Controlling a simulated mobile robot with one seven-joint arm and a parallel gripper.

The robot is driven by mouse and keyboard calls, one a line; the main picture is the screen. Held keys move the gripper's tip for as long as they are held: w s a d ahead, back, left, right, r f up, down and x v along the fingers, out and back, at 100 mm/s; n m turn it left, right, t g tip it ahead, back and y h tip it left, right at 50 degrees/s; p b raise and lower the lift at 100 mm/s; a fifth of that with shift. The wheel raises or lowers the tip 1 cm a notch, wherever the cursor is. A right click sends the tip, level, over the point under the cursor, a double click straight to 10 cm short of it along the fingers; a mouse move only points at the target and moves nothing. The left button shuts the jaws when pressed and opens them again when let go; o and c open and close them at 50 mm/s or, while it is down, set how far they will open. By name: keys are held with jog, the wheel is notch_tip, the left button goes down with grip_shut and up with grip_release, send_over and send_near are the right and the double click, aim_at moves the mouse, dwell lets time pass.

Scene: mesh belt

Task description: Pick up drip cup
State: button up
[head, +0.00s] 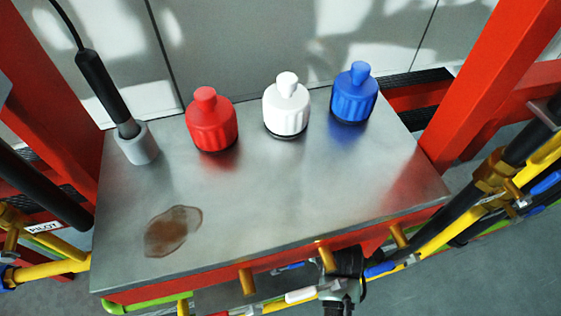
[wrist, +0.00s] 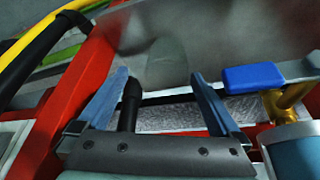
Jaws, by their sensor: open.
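My gripper (wrist: 160,76) is open in the wrist view, its two blue-grey fingers apart. A black rod (wrist: 130,103) shows between them near the left finger; I cannot tell if it is within their grasp. Nothing can be named surely as the drip cup. The one cup-like thing on the table is a grey round holder (head: 138,146) at its left in the head view, with a black-handled tool (head: 103,88) standing tilted in it. In the wrist view a blue-grey cylinder (wrist: 298,152) is cut off at the lower right; I cannot tell what it is.
Red (head: 212,124), white (head: 286,108) and blue (head: 354,96) bottles stand along the back of the metal table (head: 300,200). A brown puddle (head: 172,231) lies front left; the middle is clear. Yellow pipes (head: 510,195) and brass fittings crowd the front and right.

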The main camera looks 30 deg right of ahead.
jog(key=shift+w+a, duration=0.2)
jog(key=shift+w, duration=0.15)
jog(key=shift+w+f, duration=0.2)
jog(key=shift+f, duration=0.05)
jog(key=b+x, duration=0.3)
jog(key=x, duration=0.3)
jog(key=shift+w+f, duration=0.2)
jog(key=shift+f, duration=0.15)
jog(key=shift+c, duration=0.3)
jog(key=c, duration=1.1)
